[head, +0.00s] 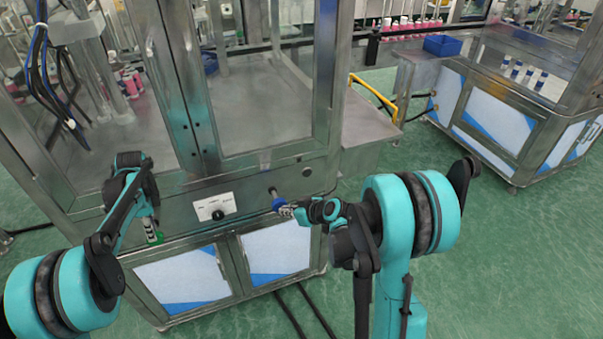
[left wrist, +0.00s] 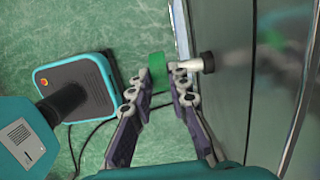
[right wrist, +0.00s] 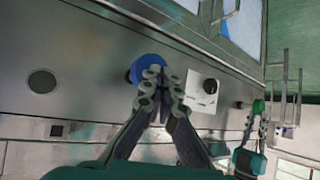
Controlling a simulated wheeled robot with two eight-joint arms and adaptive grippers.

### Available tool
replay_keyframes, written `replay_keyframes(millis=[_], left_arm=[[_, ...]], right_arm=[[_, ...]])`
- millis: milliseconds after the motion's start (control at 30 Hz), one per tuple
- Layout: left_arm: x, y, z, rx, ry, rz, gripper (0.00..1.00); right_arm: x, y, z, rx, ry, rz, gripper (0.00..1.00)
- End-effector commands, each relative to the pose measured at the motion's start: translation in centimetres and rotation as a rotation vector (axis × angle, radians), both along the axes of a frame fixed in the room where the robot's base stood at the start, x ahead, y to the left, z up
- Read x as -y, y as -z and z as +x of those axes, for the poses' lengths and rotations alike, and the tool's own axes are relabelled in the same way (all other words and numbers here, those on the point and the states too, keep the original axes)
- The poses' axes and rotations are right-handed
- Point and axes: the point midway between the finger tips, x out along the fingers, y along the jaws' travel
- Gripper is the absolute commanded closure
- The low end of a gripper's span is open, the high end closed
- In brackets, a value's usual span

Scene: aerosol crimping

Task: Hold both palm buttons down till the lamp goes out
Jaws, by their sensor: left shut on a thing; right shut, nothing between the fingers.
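The green palm button (head: 155,238) stands out on a stem from the left of the machine's front panel. In the left wrist view the green button (left wrist: 158,72) lies between the fingertips of my left gripper (left wrist: 160,85), which is shut on it. The blue palm button (head: 278,204) sits on the panel's right part. My right gripper (head: 290,211) is shut and empty, its fingertips at the blue button; in the right wrist view they overlap the button's (right wrist: 148,66) lower edge. I cannot tell whether it is pressed in. I cannot make out a lit lamp.
A white plate with a black knob (head: 217,208) sits between the buttons. A round dark fitting (right wrist: 42,81) is on the panel beside the blue button. A second machine with white bottles stands at the right.

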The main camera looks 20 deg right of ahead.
Motion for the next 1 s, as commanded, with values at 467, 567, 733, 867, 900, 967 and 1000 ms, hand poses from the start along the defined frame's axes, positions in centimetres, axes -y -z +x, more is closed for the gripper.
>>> replay_keyframes(millis=[467,567,733,867,900,967,1000], left_arm=[[-0.2,0.0,0.5,0.015,0.001,0.002,1.00],[-0.2,0.0,0.5,0.015,0.001,0.003,1.00],[-0.2,0.0,0.5,0.015,0.001,0.003,1.00],[-0.2,0.0,0.5,0.015,0.001,0.003,1.00],[-0.2,0.0,0.5,0.015,0.001,0.003,1.00],[-0.2,0.0,0.5,0.015,0.001,0.003,1.00],[-0.2,0.0,0.5,0.015,0.001,0.003,1.00]], right_arm=[[0.1,0.1,-2.8,-0.003,0.000,-0.001,1.00],[0.1,0.0,-2.9,-0.002,0.001,-0.002,1.00],[0.8,-1.2,-4.4,-0.003,0.002,-0.002,1.00],[1.5,-2.5,-5.9,-0.003,0.002,-0.002,1.00],[1.7,-2.8,-6.2,-0.003,0.003,-0.001,1.00],[1.9,-3.1,-6.7,-0.004,0.001,-0.001,1.00],[2.0,-3.3,-6.9,-0.004,0.001,-0.001,1.00]])
